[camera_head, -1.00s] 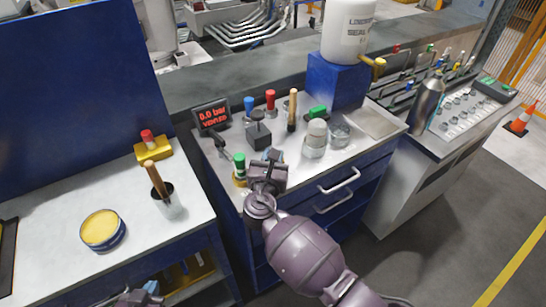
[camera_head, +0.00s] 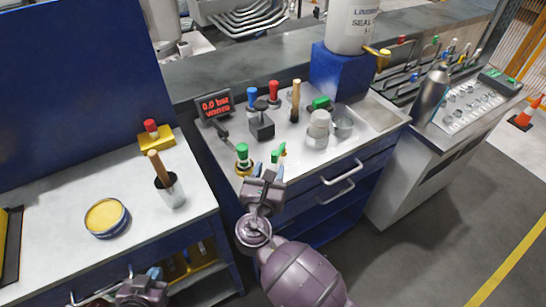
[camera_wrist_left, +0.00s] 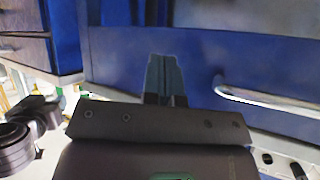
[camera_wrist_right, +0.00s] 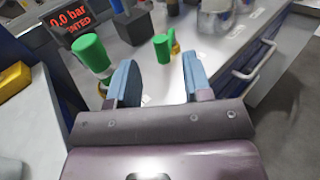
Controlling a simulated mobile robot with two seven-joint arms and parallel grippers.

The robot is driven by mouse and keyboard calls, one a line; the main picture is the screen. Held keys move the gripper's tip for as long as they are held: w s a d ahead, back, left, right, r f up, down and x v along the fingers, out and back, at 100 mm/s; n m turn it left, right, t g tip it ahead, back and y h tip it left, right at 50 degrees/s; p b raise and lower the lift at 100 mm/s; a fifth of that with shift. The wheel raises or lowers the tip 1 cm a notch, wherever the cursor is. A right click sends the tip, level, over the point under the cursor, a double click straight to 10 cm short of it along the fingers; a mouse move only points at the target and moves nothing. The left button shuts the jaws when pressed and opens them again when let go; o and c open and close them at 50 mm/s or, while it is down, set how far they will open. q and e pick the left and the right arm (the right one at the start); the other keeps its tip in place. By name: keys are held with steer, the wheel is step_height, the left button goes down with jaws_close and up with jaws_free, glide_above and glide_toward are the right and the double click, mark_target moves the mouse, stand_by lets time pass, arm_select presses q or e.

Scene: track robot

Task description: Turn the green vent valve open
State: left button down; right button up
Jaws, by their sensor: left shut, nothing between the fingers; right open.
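Two green parts stand near the front left of the metal worktop: a green cylinder knob (camera_head: 242,151) on a brass base, and a smaller green handle (camera_head: 278,153) to its right. I cannot tell which is the vent valve's. In the right wrist view the knob (camera_wrist_right: 90,53) is left of my fingers, and the handle (camera_wrist_right: 162,48) lies ahead between them, with brass beside it. My right gripper (camera_head: 267,171) is open and empty, just in front of both, touching neither visibly. My left gripper (camera_head: 152,274) is shut and empty, low before the left bench; its fingers show in its wrist view (camera_wrist_left: 164,75).
A display (camera_head: 215,105) reads 0.0 bar, vented. Blue (camera_head: 251,100) and red (camera_head: 273,92) knobs, a wooden handle (camera_head: 295,100) and a grey jar (camera_head: 318,130) stand behind. A cup (camera_head: 171,190) and yellow tin (camera_head: 106,217) sit on the left bench.

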steer(key=shift+v, duration=1.3)
steer(key=shift+c, duration=0.3)
steer(key=shift+w, duration=0.1)
steer(key=shift+c, duration=1.3)
steer(key=w+d+y, duration=0.1)
steer(key=w+d+f+m+y, duration=0.1)
steer(key=shift+d+f+t+y+b, duration=0.15)
steer(key=shift+d+t+y+b, duration=0.25)
jaws_close()
steer(key=d+y, duration=0.1)
steer(key=y, duration=0.1)
steer(key=w+d+m+y, duration=0.1)
steer(key=d+y, duration=0.1)
steer(key=d+y+b, duration=0.1)
steer(key=y, duration=0.1)
steer(key=shift+w+d+f+m, duration=0.25)
steer(key=shift+d+f+m, duration=0.15)
steer(key=m+g+y+b, duration=0.2)
steer(key=g+y, duration=0.6)
steer(key=y, duration=0.2)
glide_toward(278, 158)
steer(key=x, duration=0.6)
steer(key=shift+a+r, duration=0.2)
steer(key=shift+r, duration=0.05)
steer(key=shift+w+a, duration=0.35)
steer(key=shift+a, duration=0.15)
